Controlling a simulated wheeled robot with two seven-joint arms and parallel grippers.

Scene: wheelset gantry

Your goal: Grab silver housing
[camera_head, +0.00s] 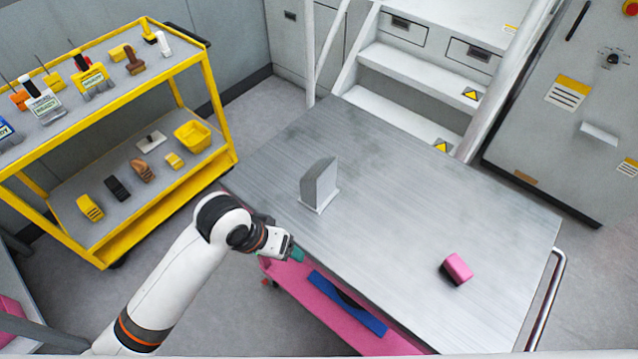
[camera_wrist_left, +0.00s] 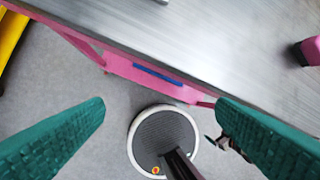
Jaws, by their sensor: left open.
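The silver housing (camera_head: 319,184) is a grey block with a rounded top on a thin flat base. It stands upright on the metal table top (camera_head: 400,200), left of the middle. My left gripper (camera_head: 297,254) is at the table's near left edge, in front of the housing and apart from it. In the left wrist view the green fingers (camera_wrist_left: 160,125) are spread wide with nothing between them. That view shows the table edge, the floor and, at its top edge, a small grey piece that I cannot identify for sure. My right gripper is in neither view.
A pink and black block (camera_head: 457,268) lies on the table at the right. Below is a pink shelf with a blue bar (camera_head: 347,303). A yellow cart (camera_head: 110,140) with tools stands at the left, white steps (camera_head: 410,80) behind. Most of the table top is clear.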

